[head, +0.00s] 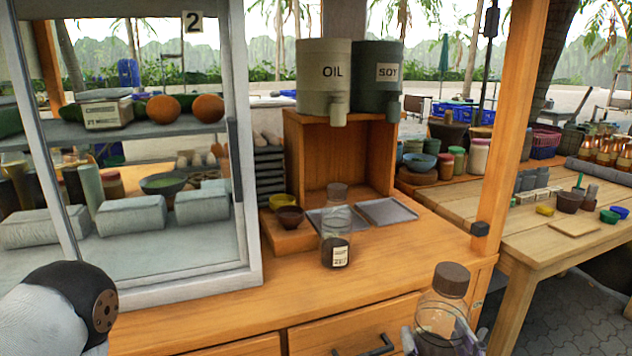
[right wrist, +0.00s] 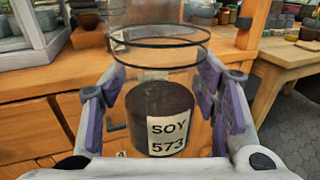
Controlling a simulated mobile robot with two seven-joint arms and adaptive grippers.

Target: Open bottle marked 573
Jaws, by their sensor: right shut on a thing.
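The bottle marked 573 (head: 440,318) is clear, with a brown screw cap (head: 451,279) on its top in the head view. It stands roughly upright, slightly tilted, at the lower right, in front of the counter. In the right wrist view its white label reads SOY 573 (right wrist: 168,136), over dark contents in the lower part. My right gripper (head: 443,343) is shut around the bottle's body, with purple-padded fingers on both sides in the right wrist view (right wrist: 176,105). My left arm shows at the lower left, but its gripper is out of view.
A similar labelled bottle (head: 336,240) with dark contents stands on the wooden counter (head: 220,318). Behind it are two metal trays (head: 387,211), small bowls (head: 290,217) and the OIL (head: 323,85) and SOY (head: 377,90) dispensers. A glass cabinet (head: 150,292) stands left.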

